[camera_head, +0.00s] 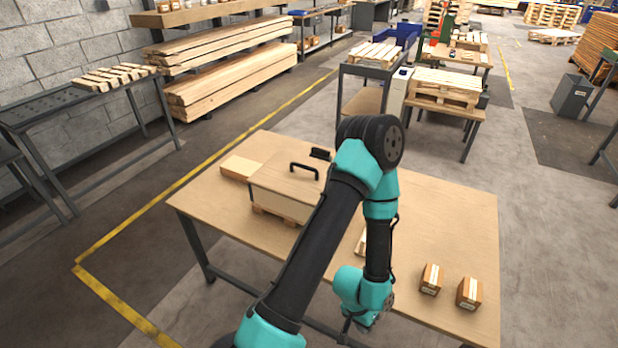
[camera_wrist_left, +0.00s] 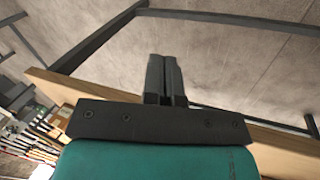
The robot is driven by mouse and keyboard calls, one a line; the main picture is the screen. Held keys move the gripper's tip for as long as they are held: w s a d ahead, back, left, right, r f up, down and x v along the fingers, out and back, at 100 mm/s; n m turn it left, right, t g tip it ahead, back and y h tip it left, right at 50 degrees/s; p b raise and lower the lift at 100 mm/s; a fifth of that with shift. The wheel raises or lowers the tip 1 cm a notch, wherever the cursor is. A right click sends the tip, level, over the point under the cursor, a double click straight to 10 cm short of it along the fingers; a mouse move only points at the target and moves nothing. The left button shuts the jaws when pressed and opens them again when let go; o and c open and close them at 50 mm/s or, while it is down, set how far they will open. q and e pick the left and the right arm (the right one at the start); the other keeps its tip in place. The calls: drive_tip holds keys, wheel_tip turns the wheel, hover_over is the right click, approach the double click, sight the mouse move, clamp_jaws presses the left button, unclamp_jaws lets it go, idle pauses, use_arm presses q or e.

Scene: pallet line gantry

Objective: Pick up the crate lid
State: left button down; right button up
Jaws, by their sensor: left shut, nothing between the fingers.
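The crate lid (camera_head: 277,178) is a flat, light wooden panel with a black bar handle (camera_head: 305,168) standing up from it. It lies on top of a pale crate (camera_head: 282,203) on the worktable. My left arm crosses in front and hides the right part of crate and lid. My left gripper (camera_head: 347,325) hangs low by the table's near edge, well apart from the lid. In the left wrist view its two dark fingers (camera_wrist_left: 165,78) are together with nothing between them. The lid is not seen there. My right gripper is not in view.
The worktable (camera_head: 440,220) holds two small cartons (camera_head: 431,279) at the right and a flat wooden piece (camera_head: 238,167) left of the crate. A small dark object (camera_head: 320,154) is behind the handle. The tabletop right of my arm is mostly clear.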

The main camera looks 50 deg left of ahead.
use_arm(q)
drive_tip(key=c, duration=1)
unclamp_jaws()
drive_tip(key=shift+c, duration=0.2)
drive_tip(key=w+a+r+n, duration=0.1)
drive_tip(key=w+a+n, duration=0.1)
drive_tip(key=w+a+r+n, duration=0.1)
drive_tip(key=w+a+n, duration=0.2)
drive_tip(key=w+a+r+n, duration=0.2)
drive_tip(key=w, duration=0.1)
drive_tip(key=shift+w+a+g, duration=0.15)
drive_tip(key=shift+a+g, duration=0.1)
drive_tip(key=shift+g, duration=0.05)
drive_tip(key=w+a+r+n+t+y, duration=0.2)
drive_tip(key=w+a+r+n, duration=0.4)
drive_tip(key=w+a+r, duration=0.6)
drive_tip(key=w+a+r+n+t+y, duration=0.15)
drive_tip(key=w+a+r+n, duration=0.55)
drive_tip(key=a, duration=0.8)
drive_tip(key=s+a+r+g, duration=0.2)
drive_tip(key=s+a+r, duration=0.3)
drive_tip(key=a+r, duration=0.2)
drive_tip(key=s+a+r+n+g, duration=0.1)
drive_tip(key=s+a+r, duration=0.4)
drive_tip(key=a+r, duration=0.2)
drive_tip(key=shift+a+r+g, duration=0.25)
drive_tip(key=shift+a+g, duration=0.1)
drive_tip(key=shift+a, duration=0.25)
